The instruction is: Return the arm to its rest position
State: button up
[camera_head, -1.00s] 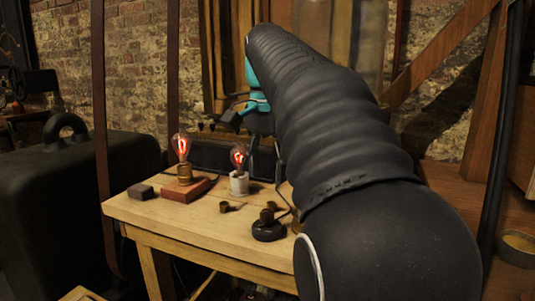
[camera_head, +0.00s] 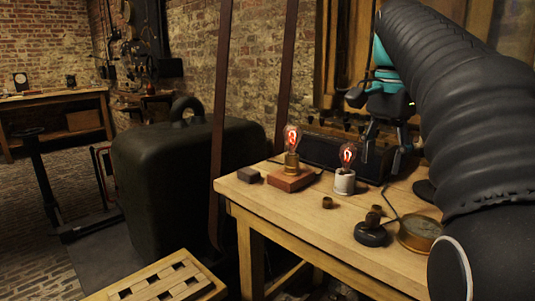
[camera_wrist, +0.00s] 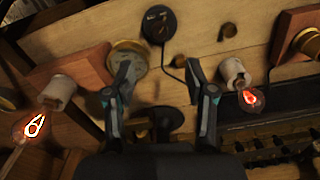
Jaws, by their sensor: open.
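My gripper (camera_head: 382,158) hangs over the back right part of the wooden table (camera_head: 275,210), below the teal and black wrist of my arm. In the wrist view my gripper (camera_wrist: 158,78) shows two black fingers spread apart with nothing held between them. My black sleeved arm (camera_head: 455,100) reaches in from the right of the head view, bent forward over the table. It hides the table's right side.
A lit bulb on a red block (camera_head: 291,181) and another on a white holder (camera_head: 344,182) stand near my gripper. A black round base (camera_head: 371,234) and a brass dial (camera_head: 419,234) sit in front. A big dark case (camera_head: 180,170) stands left.

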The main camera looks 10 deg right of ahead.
jog(key=s+a+f+n+t, duration=0.2)
jog(key=s+a+f+n, duration=0.2)
jog(key=f, duration=0.4)
jog(key=s+a+f+n+t, duration=0.1)
jog(key=s+a+f+n, duration=0.3)
jog(key=f, duration=0.5)
jog(key=s+a+f+n+t, duration=0.2)
jog(key=s+a+f+n, duration=0.2)
jog(key=f, duration=0.5)
jog(key=shift+s+a+n+t, duration=0.3)
jog(key=shift+s+n, duration=0.2)
jog(key=shift+s, duration=0.45)
